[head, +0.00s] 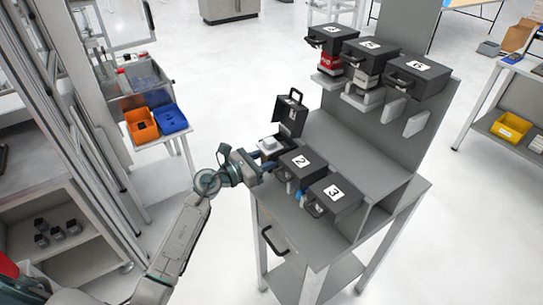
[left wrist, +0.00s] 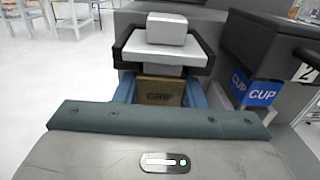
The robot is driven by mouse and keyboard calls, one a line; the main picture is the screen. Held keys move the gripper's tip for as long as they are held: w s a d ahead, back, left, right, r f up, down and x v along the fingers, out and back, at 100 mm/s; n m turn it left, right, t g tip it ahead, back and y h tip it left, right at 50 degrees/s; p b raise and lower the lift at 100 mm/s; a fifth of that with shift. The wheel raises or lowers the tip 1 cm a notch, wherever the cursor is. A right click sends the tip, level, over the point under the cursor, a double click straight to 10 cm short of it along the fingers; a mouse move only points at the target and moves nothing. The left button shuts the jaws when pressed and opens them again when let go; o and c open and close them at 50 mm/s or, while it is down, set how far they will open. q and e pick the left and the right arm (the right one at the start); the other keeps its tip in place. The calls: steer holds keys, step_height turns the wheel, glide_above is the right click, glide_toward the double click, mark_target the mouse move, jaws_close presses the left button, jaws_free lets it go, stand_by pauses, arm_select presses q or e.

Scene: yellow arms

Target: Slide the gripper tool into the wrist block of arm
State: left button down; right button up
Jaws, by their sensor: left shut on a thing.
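My left gripper (head: 270,160) reaches the left edge of the grey workstation. In the left wrist view its two blue fingers (left wrist: 160,98) stand on either side of a brown block (left wrist: 160,90) with dark lettering, and it is shut on this block. A silver stepped block (left wrist: 165,50) sits just above and beyond, framed by a black U-shaped holder (left wrist: 200,58). In the head view the silver block (head: 269,144) shows in front of a black box with its lid up (head: 290,115). I cannot make out a wrist block. My right gripper is not in view.
Black boxes numbered 2 (head: 302,162) and 3 (head: 333,193) stand just right of my gripper. More numbered boxes (head: 366,55) sit on the upper shelf. A blue CUP label (left wrist: 262,93) is close on the right.

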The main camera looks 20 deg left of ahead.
arm_select(q)
steer(key=shift+v, duration=1.3)
steer(key=shift+b+v, duration=0.65)
steer(key=shift+v, duration=1.8)
steer(key=shift+b+v, duration=0.35)
steer(key=shift+v, duration=0.75)
